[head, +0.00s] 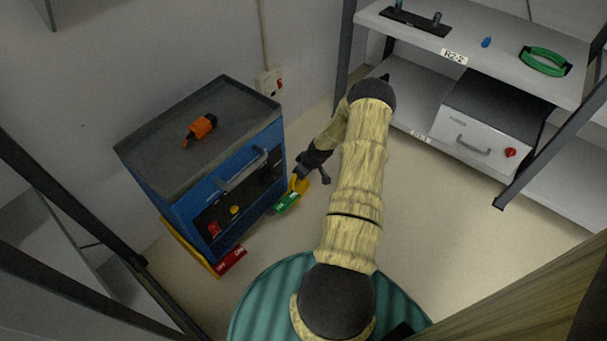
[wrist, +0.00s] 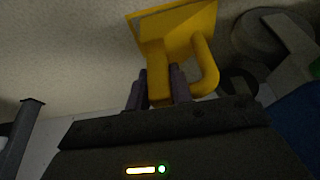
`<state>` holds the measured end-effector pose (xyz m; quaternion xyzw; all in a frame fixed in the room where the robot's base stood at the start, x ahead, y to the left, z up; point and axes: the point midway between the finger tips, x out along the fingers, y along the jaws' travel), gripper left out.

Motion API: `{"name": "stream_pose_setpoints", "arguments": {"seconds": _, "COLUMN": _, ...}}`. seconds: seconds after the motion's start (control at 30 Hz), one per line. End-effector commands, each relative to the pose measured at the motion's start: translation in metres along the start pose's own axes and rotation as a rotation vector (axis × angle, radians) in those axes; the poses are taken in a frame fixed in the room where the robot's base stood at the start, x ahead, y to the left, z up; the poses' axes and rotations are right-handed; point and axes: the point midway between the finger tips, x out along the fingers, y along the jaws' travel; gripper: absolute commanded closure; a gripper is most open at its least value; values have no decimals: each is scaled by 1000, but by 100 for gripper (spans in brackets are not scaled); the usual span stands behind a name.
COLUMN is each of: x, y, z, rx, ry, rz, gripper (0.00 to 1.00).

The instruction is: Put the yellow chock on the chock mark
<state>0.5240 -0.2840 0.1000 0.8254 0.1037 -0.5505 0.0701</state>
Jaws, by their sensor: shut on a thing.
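The yellow chock (wrist: 178,30) has a flat plate and a bent handle. My gripper (wrist: 158,84) is shut on the chock's handle in the wrist view, with one dark finger on each side of it. In the head view my gripper (head: 303,175) is low, beside the right front corner of the blue cart (head: 190,205). The chock (head: 299,186) shows there as a small yellow piece, partly hidden by the gripper. I cannot tell whether it touches the floor. I cannot make out a chock mark in either view.
The cart has a green pedal (head: 287,204) near the chock and a red pedal (head: 231,261) at its left front. An orange tool (head: 200,130) lies on its top. A shelf rack (head: 470,60) stands at the back right. Floor (head: 420,205) is clear between them.

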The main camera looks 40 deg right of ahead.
Motion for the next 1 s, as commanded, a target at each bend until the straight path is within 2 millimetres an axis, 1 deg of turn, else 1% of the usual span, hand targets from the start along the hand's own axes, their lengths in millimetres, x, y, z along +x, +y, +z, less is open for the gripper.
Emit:
{"name": "stream_pose_setpoints", "arguments": {"seconds": 0.5, "x": -2, "y": 7, "z": 4, "rx": 6, "ry": -2, "rz": 0, "gripper": 100}}
{"name": "stream_pose_setpoints", "arguments": {"seconds": 0.8, "x": 1, "y": 7, "z": -2, "rx": 4, "ry": -2, "rz": 0, "gripper": 100}}
{"name": "stream_pose_setpoints", "arguments": {"seconds": 1.0, "x": 1, "y": 8, "z": -2, "rx": 6, "ry": -2, "rz": 0, "gripper": 100}}
